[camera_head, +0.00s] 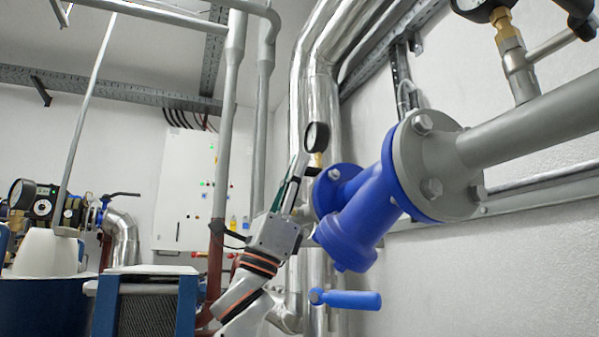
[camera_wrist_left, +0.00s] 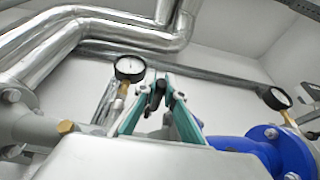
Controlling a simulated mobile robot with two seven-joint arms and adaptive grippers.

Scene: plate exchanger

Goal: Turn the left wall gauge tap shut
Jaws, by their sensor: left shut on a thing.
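The left wall gauge (camera_head: 317,137) is a round dial on a brass stem beside the silver-clad pipes in the head view. In the left wrist view its white dial (camera_wrist_left: 130,69) stands just left of the fingers. My left gripper (camera_head: 300,178) reaches up from below, beside the gauge. In the left wrist view, the teal-lined fingers (camera_wrist_left: 160,98) are shut on the small black tap handle (camera_wrist_left: 155,92) by the gauge. The fingers hide part of the tap, and its exact angle is hard to tell. My right gripper is not in view.
A blue strainer body (camera_head: 365,215) and grey flange (camera_head: 430,165) stand close right of the gripper. A blue lever handle (camera_head: 350,299) sits below. Another gauge (camera_head: 483,6) is at upper right. A white cabinet (camera_head: 185,185) hangs on the back wall.

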